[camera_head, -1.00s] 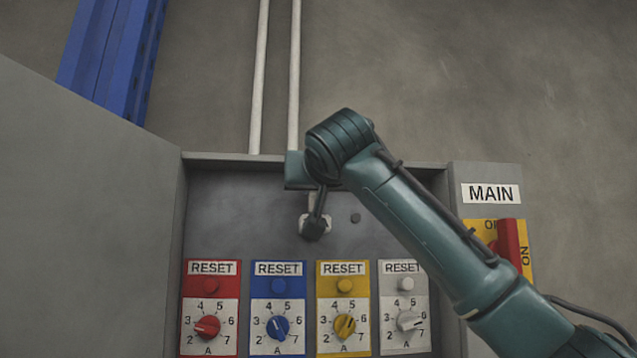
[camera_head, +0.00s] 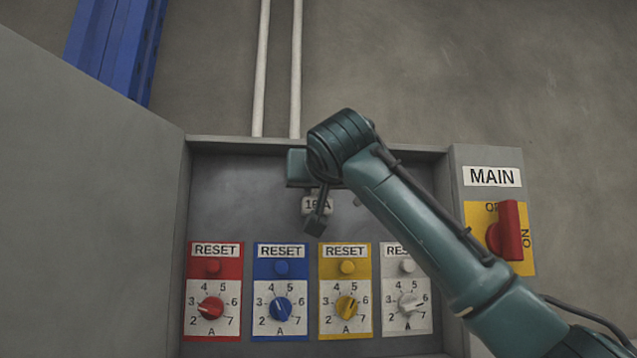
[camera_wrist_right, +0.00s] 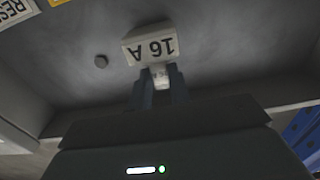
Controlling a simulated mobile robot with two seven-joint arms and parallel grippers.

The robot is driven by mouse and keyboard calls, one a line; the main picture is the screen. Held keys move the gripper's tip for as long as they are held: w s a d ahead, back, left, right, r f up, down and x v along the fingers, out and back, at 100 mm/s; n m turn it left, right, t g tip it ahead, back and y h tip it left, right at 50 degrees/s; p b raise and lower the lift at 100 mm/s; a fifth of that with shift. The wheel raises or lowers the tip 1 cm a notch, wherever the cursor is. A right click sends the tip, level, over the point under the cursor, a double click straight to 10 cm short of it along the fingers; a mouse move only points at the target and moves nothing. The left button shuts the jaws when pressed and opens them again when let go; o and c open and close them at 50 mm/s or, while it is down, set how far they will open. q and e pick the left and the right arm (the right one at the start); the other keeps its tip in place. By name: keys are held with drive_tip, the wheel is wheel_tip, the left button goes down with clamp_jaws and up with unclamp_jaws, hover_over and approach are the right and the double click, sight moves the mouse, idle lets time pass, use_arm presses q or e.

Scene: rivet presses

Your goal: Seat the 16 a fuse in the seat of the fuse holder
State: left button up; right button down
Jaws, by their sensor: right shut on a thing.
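The fuse holder (camera_wrist_right: 150,45) looks like a pale block marked "16 A" on the back wall of the grey cabinet; it shows upside down in the right wrist view and also in the head view (camera_head: 310,205). My right gripper (camera_wrist_right: 161,82) is shut on a small pale piece, the 16 A fuse (camera_wrist_right: 160,75), right at the holder's edge. I cannot tell whether the fuse touches the holder or sits in its seat. In the head view the right arm comes down over the cabinet and its gripper hides the fuse. My left gripper is not in view.
Below the holder are several dial panels with RESET buttons: red (camera_head: 213,300), blue (camera_head: 281,300), yellow (camera_head: 346,300) and white. A red MAIN switch (camera_head: 510,230) is at right. The open cabinet door (camera_head: 90,220) fills the left.

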drive_tip(key=c, duration=1.3)
unclamp_jaws()
drive_tip(key=shift+c, duration=0.2)
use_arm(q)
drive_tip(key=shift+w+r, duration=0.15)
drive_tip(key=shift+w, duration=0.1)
use_arm(e)
drive_tip(key=shift+o, duration=0.5)
use_arm(q)
drive_tip(key=b, duration=0.2)
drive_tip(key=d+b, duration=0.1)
drive_tip(key=b, duration=0.1)
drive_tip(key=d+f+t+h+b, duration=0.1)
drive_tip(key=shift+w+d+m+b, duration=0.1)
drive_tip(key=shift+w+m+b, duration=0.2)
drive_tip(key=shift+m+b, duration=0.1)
use_arm(e)
drive_tip(key=s, duration=1.3)
drive_tip(key=shift+d, duration=0.35)
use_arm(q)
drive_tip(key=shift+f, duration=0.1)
